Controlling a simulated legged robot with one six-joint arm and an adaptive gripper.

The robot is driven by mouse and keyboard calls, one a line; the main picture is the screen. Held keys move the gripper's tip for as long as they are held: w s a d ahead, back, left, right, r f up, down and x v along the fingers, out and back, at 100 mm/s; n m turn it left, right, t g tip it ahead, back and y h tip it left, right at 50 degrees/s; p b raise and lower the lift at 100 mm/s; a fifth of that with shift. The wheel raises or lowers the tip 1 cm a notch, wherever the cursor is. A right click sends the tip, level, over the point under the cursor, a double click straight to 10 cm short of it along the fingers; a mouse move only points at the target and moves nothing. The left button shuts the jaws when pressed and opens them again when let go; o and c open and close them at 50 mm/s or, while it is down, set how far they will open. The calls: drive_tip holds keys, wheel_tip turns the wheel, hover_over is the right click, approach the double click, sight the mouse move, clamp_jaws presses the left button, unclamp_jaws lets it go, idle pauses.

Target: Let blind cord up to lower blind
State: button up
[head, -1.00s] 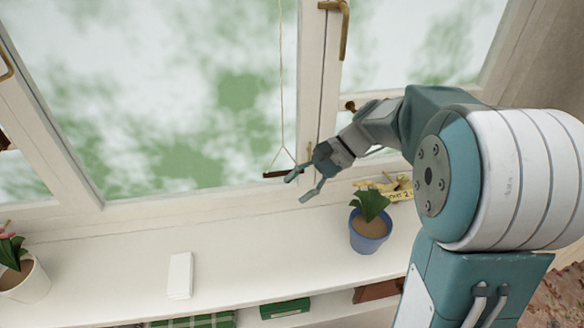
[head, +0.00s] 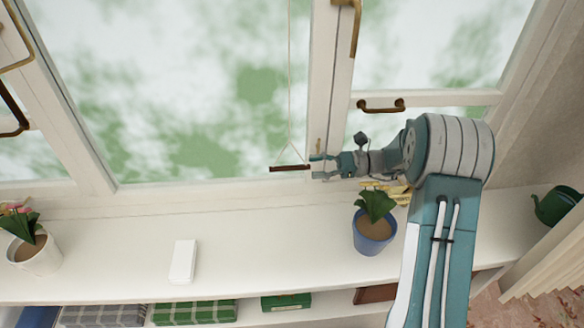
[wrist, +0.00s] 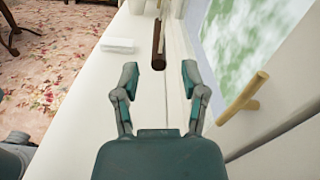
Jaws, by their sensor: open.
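The blind cord (head: 290,80) hangs down in front of the window and splits near its end to a dark brown wooden bar (head: 288,168). The bar hangs level, a little above the sill. My gripper (head: 313,168) is at the right end of the bar, pointing left. In the wrist view, my gripper (wrist: 158,82) is open, and the bar (wrist: 158,45) shows end-on just ahead of the gap between the two fingers. The fingers do not appear closed on it. The blind itself is out of view.
A white sill (head: 120,240) runs below the window. On it stand a blue flower pot (head: 373,235), a white box (head: 183,262) and a white pot (head: 38,258). A brass window handle (head: 380,105) sits above my wrist. Books lie on the shelf below.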

sight(293, 168)
drive_tip(key=shift+a, duration=3.15)
clamp_jaws()
